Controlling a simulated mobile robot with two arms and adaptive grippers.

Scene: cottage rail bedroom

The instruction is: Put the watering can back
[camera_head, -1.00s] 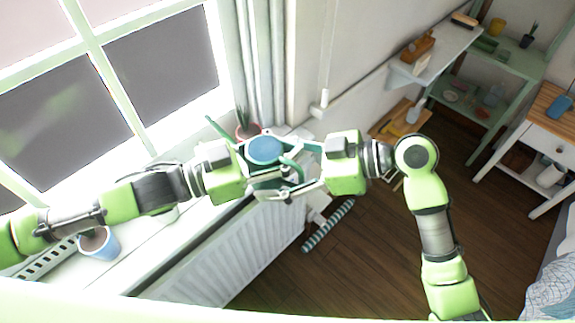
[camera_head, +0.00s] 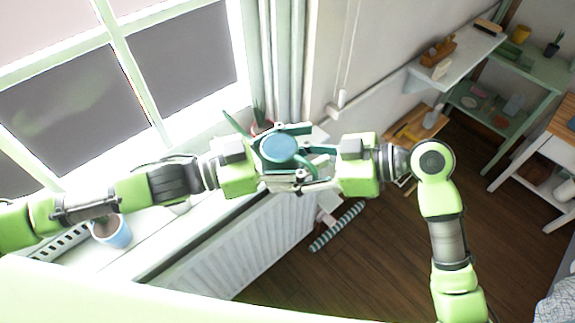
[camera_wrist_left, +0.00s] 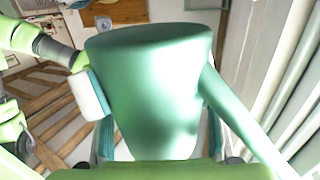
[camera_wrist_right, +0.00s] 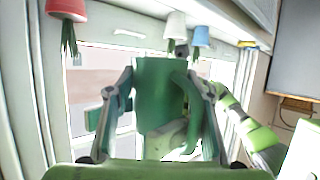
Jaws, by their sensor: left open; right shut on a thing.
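The watering can (camera_head: 279,149) is green with a round blue-teal top in the head view. It is up at the window sill, its spout pointing up and left. My right gripper (camera_head: 277,163) reaches in from the right and is shut on the can. My left gripper (camera_head: 305,160) reaches in from the left, open, with its fingers on either side of the can. The can (camera_wrist_left: 155,95) fills the middle of the left wrist view and stands between the fingers in the right wrist view (camera_wrist_right: 160,95). The exact finger contacts are hidden.
A blue pot (camera_head: 111,233) stands on the white sill, and a potted plant (camera_head: 260,122) is behind the can by the curtain (camera_head: 285,60). A radiator (camera_head: 215,255) is below. A striped roll (camera_head: 337,227) lies on the wooden floor (camera_head: 400,255), which is largely open.

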